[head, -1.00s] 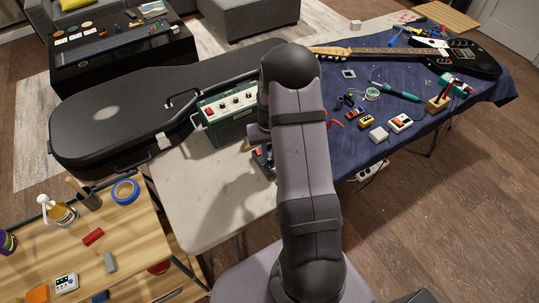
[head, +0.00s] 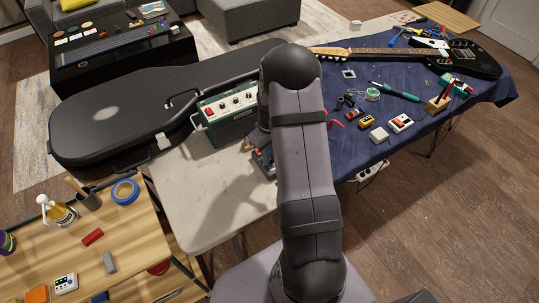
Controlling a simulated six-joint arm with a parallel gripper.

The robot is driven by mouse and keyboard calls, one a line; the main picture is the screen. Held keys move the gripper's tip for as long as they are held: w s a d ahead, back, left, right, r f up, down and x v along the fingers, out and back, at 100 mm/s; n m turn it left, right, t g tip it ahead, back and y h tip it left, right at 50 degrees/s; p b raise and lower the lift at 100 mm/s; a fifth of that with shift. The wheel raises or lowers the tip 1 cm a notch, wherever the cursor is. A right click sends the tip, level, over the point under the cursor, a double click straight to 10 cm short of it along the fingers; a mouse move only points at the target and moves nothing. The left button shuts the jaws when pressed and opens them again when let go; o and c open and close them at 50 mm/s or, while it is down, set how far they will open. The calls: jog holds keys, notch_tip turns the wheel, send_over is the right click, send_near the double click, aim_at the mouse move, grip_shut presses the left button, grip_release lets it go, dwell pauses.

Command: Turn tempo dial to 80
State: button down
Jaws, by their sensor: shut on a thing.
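My gripper (head: 261,153) is largely hidden behind my own arm; only its dark left side shows, low over the pale table (head: 212,190). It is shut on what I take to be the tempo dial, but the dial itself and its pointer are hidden. A small dark device with a reddish part (head: 264,164) shows just under the gripper at the left edge of my arm. I cannot read any number or setting on it.
A green amplifier (head: 228,110) with several knobs stands close behind my gripper, beside a black guitar case (head: 110,125). A blue cloth (head: 350,165) with small tools, pedals and a black guitar (head: 470,58) lies to the right. The front left of the pale table is clear.

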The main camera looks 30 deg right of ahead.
jog(key=c, duration=1.7)
grip_release()
jog(key=shift+o, duration=0.2)
jog(key=shift+r, duration=0.1)
jog(key=shift+r+b, duration=0.85)
jog(key=shift+r, duration=2.75)
